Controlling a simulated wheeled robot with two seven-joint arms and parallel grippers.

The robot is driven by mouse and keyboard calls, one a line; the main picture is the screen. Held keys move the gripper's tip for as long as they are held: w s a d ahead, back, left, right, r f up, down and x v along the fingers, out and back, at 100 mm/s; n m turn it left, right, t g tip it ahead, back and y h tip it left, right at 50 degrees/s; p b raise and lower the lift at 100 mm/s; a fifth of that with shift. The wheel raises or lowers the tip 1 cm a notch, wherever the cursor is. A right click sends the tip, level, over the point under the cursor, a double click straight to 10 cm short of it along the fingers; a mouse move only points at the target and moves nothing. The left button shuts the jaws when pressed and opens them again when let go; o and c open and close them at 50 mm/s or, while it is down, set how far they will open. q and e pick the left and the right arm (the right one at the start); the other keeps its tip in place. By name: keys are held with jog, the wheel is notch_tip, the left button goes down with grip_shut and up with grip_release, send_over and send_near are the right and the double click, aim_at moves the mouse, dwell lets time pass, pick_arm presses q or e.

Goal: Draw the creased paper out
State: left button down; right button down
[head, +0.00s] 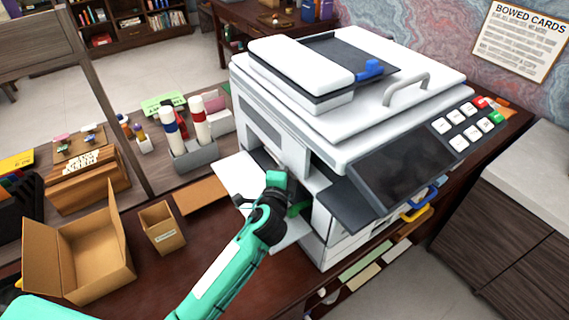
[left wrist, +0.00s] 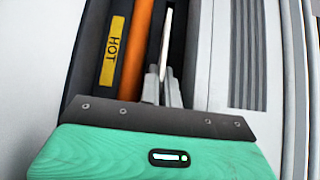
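The white printer (head: 340,105) stands on the desk with its left side opened. My left arm reaches in from the lower left, and its teal hand (head: 276,180) is at this opening; the fingertips are hidden there. In the left wrist view, my left gripper (left wrist: 163,88) is inside a dark slot. Its two grey fingers are close together, one on each side of the thin white edge of the creased paper (left wrist: 167,45), and look shut on it. An orange roller (left wrist: 136,50) and a yellow HOT label (left wrist: 113,50) lie to the left of the paper. My right gripper is not in view.
An open cardboard box (head: 85,255) and a small brown bin (head: 162,228) stand on the desk at left. A grey holder (head: 193,155) with bottles is behind. The control panel (head: 405,170) juts out at the printer's front. A green part (head: 297,209) is near the hand.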

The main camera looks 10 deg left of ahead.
pick_arm(q)
jog(key=shift+s+a+p, duration=0.3)
jog(key=shift+s+a, duration=0.7)
jog(key=shift+s, duration=0.05)
jog(key=shift+s+a+p, duration=0.45)
jog(key=shift+s+a, duration=3.75)
notch_tip(320, 180, up, 3)
jog(key=p, duration=0.3)
